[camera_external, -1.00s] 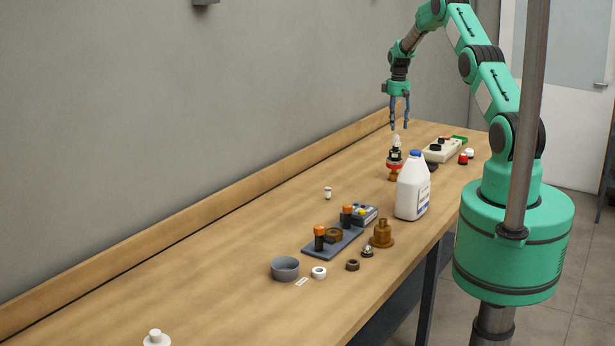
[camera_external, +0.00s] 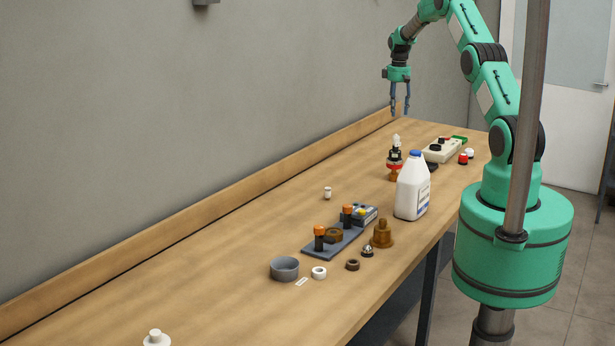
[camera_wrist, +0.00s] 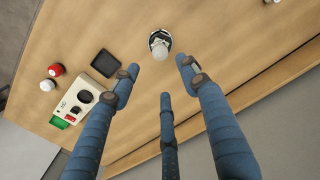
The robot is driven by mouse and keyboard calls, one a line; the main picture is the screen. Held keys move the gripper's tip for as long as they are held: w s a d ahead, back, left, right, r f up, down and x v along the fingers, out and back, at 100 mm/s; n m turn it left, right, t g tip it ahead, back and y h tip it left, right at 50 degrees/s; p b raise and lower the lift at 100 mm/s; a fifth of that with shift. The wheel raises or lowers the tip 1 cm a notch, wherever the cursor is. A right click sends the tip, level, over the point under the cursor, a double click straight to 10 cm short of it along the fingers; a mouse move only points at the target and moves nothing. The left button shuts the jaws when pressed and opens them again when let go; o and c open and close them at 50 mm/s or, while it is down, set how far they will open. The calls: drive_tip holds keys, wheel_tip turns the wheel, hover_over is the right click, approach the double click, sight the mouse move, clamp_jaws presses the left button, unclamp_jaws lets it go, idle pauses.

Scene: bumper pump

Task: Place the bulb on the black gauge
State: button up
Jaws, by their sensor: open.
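The white bulb (camera_external: 396,140) stands upright on top of the black gauge (camera_external: 394,155). The gauge has a pale patch on its side and sits in a stack above a red ring and a brown base. In the wrist view the bulb (camera_wrist: 160,43) is seen from above, with the dark gauge rim (camera_wrist: 153,34) partly hidden under it. My gripper (camera_external: 400,112) is open and empty, a little above the bulb and apart from it. Its three blue fingers (camera_wrist: 158,78) are spread in the wrist view, and nothing is between them.
A white jug with a blue cap (camera_external: 412,188) stands in front of the stack. A pale control box (camera_external: 441,151), a black square pad (camera_wrist: 104,63) and red and white buttons (camera_external: 463,158) lie nearby. A grey fixture (camera_external: 330,245) is nearer the camera. The table's wall side is mostly clear.

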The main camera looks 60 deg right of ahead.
idle(0.3)
drive_tip(key=a+r+t+h, duration=0.1)
drive_tip(key=a+r+t, duration=0.1)
drive_tip(key=a+r, duration=2.2)
drive_tip(key=s+a+r+t, duration=0.1)
drive_tip(key=s+a+r, duration=0.35)
drive_tip(key=a, duration=0.55)
drive_tip(key=s+a+r, duration=0.3)
drive_tip(key=s+a, duration=0.2)
drive_tip(key=a, duration=0.5)
drive_tip(key=s+a+f+t, duration=0.1)
drive_tip(key=s+a, duration=0.8)
drive_tip(key=s, duration=0.3)
drive_tip(key=s+a+f+t+y, duration=0.1)
drive_tip(key=s+a, duration=0.8)
drive_tip(key=s, duration=0.3)
drive_tip(key=shift+s+a+f+t, duration=0.15)
drive_tip(key=shift+s+a+t, duration=0.15)
drive_tip(key=shift+s+a, duration=0.1)
